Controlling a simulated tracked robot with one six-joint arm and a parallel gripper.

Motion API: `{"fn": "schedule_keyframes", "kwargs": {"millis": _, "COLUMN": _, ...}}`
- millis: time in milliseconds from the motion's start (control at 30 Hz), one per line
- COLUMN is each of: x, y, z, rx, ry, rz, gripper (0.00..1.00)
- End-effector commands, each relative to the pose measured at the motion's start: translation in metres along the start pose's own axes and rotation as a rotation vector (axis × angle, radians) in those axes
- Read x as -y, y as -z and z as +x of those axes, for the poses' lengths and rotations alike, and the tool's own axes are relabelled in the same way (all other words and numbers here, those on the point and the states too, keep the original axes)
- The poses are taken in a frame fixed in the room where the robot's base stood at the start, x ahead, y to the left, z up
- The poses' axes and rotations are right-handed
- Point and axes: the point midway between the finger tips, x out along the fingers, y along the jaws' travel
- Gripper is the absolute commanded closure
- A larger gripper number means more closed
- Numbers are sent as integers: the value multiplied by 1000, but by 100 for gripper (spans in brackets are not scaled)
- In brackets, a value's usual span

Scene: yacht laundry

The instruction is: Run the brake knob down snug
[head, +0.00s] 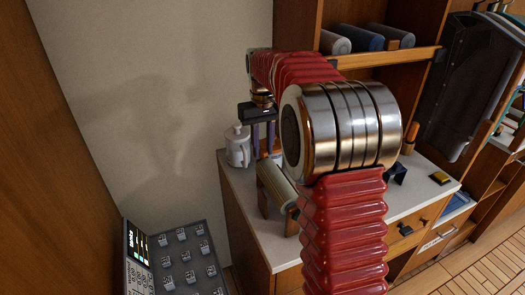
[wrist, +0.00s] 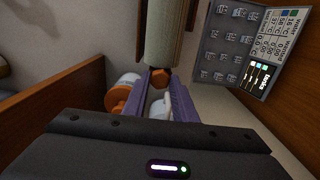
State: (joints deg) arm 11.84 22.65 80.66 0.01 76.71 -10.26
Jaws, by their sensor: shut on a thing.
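My gripper (head: 263,155) points down at the wall-side end of a grey-green roller (head: 277,186) on the counter. The wrist view shows my gripper's two purple fingers (wrist: 160,80) with a small brown knob (wrist: 159,76) between their tips, at the roller's end (wrist: 166,35). I take this to be the brake knob, and the fingers are shut on it. The roller rests on wooden supports (head: 291,222).
A white lidded jug (head: 238,148) stands close left of my gripper. A grey panel with several switches (head: 178,262) is at lower left. Shelves hold rolled cloths (head: 361,38) behind. A yellow-and-black item (head: 440,178) lies at the counter's right. A copper-coloured round part (wrist: 118,98) is beside the fingers.

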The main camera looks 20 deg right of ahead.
Motion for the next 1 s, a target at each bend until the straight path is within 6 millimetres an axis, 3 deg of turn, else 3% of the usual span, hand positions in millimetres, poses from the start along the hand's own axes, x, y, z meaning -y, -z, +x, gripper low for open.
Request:
{"fn": "schedule_keyframes", "kwargs": {"millis": 533, "x": 0, "y": 0, "z": -1, "rx": -2, "ry": -1, "rz": 109, "gripper": 90}}
{"fn": "schedule_keyframes", "kwargs": {"millis": 800, "x": 0, "y": 0, "z": -1, "rx": -2, "ry": -1, "rz": 293, "gripper": 90}}
{"fn": "schedule_keyframes", "kwargs": {"millis": 1000, "x": 0, "y": 0, "z": -1, "rx": -2, "ry": 0, "rz": 333, "gripper": 90}}
